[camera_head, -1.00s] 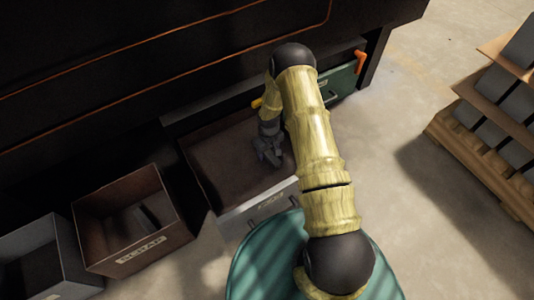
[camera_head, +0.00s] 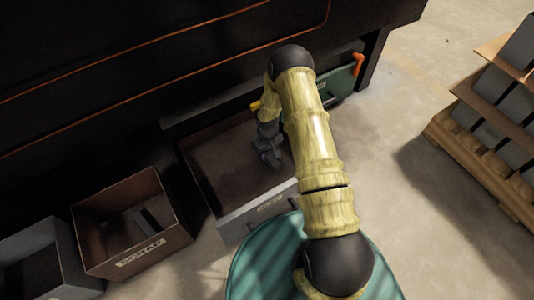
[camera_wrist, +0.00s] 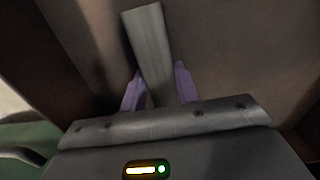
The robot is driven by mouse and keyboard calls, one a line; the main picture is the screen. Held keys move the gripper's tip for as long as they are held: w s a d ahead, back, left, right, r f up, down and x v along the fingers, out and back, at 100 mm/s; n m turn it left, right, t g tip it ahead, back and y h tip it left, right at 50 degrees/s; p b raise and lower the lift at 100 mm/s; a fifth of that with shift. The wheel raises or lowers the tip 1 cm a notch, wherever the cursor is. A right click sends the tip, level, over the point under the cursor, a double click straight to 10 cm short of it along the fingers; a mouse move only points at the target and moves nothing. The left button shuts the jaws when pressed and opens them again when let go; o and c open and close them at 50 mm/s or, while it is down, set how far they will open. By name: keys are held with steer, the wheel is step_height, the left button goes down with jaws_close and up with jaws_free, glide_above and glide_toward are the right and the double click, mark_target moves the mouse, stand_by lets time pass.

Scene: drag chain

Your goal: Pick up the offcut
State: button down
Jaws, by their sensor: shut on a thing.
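The offcut (camera_wrist: 149,40) is a flat grey metal strip in the wrist view, running up from between the two purple-looking fingers. My gripper (camera_wrist: 158,88) is shut on it, with one finger on each side. In the head view my gripper (camera_head: 268,157) points down inside the open drawer (camera_head: 215,165). The offcut cannot be made out clearly there. I cannot tell whether it touches the drawer floor. The lower end of the strip is hidden behind the gripper body in the wrist view.
A brown bin marked SCRAP (camera_head: 140,250) stands left of the drawer with a dark piece inside. A grey bin (camera_head: 40,270) is farther left. A loaded wooden pallet (camera_head: 480,165) stands right, past clear floor.

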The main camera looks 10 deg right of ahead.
mark_target(267, 154)
steer(key=shift+r+p, duration=0.65)
steer(key=shift+r, duration=0.3)
step_height(267, 154, up, 2)
steer(key=shift+p, duration=0.85)
steer(key=s+a+p, duration=0.1)
steer(key=a+p, duration=0.1)
steer(key=a, duration=0.3)
steer(key=s+a+p, duration=0.2)
steer(key=a, duration=0.4)
steer(key=s+a+p, duration=0.2)
steer(key=a, duration=0.4)
steer(key=shift+s+a+f, duration=0.1)
steer(key=shift+s+f, duration=0.15)
steer(key=shift+f, duration=0.1)
